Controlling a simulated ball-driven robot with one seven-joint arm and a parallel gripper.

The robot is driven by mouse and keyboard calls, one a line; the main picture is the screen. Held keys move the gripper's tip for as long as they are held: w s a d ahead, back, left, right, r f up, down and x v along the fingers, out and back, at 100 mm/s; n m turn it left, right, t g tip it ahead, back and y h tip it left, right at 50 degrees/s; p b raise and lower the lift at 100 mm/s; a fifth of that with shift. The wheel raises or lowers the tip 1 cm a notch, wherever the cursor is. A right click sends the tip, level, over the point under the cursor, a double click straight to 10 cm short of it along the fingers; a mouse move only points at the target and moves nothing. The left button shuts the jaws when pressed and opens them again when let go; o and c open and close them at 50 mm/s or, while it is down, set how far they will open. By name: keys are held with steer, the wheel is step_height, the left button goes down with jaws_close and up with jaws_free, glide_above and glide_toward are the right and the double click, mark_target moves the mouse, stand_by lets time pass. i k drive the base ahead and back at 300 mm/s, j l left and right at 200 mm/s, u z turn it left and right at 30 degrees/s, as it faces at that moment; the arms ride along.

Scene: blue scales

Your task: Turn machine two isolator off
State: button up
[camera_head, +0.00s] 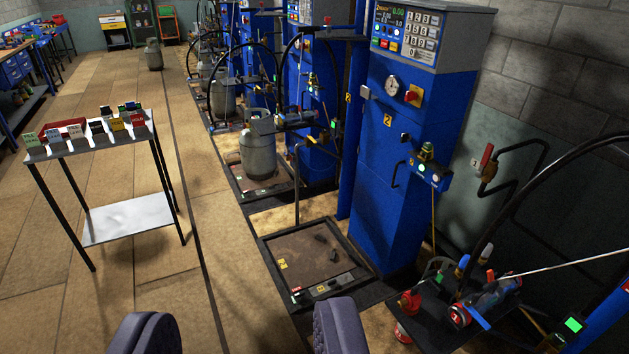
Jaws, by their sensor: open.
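A blue machine cabinet (405,150) stands right of centre, with a keypad and display panel (408,30) on top. A small yellow label (387,119) on its front seems to carry a 2, but it is too small to be sure. A red rotary switch on a yellow plate (412,95), which looks like the isolator, sits on its upper front, right of a round gauge (392,83). Its exact position cannot be read. My gripper (243,333) is open and empty at the bottom edge, its two dark fingers wide apart, well short of the cabinet.
A black scale platform (310,255) lies in front of the cabinet. A metal table (95,143) with cards stands left. A red-handled wall valve (487,158) and a cluttered black stand (430,318) are at right. Grey cylinders (258,155) stand behind. Floor between table and scales is clear.

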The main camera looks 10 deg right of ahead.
mark_target(410, 96)
steer(key=i+j+z, duration=0.1)
steer(key=i+z, duration=0.2)
steer(key=i+j+z, duration=0.25)
steer(key=i, duration=0.2)
steer(key=i+j+z, duration=0.7)
steer(key=i+j, duration=0.45)
steer(key=i, duration=0.25)
steer(key=i+j+z, duration=0.35)
steer(key=i+j, duration=0.65)
steer(key=j, duration=0.2)
